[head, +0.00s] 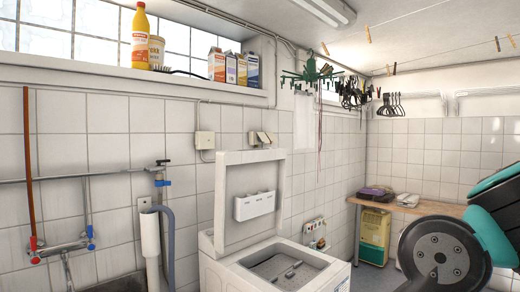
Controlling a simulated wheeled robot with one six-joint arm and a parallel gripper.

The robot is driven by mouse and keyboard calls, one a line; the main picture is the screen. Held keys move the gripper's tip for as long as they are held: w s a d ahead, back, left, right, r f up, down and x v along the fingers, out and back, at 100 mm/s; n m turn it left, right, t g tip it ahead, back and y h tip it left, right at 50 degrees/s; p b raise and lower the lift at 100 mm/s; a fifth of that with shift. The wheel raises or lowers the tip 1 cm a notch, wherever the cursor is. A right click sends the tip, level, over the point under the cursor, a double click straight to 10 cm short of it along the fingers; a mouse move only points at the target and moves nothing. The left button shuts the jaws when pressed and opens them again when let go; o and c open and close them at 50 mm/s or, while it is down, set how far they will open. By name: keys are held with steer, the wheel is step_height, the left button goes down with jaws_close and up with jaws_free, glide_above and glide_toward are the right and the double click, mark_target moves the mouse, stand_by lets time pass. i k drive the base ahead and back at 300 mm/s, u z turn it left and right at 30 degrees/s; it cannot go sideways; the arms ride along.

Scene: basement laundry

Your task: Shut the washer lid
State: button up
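The washer (225,272) is a white top-loader in the lower middle of the head view. Its lid (232,204) stands raised, nearly upright, at the left side of the top, with a white dispenser (255,205) on its inner face. The open top shows a grey drum (287,268) with a dark bar across it. My arm, dark grey and teal, fills the lower right, apart from the washer. My gripper is not in view.
A wooden bench (420,206) with folded items stands at the back right, with a yellow-green container (373,238) beneath. Pipes and a grey hose (168,240) run along the left wall. Bottles and boxes stand on the window ledge (190,85). Hangers hang overhead.

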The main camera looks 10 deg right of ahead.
mark_target(249, 184)
steer(key=z, duration=0.8)
steer(key=i, duration=1.8)
steer(key=u, duration=0.75)
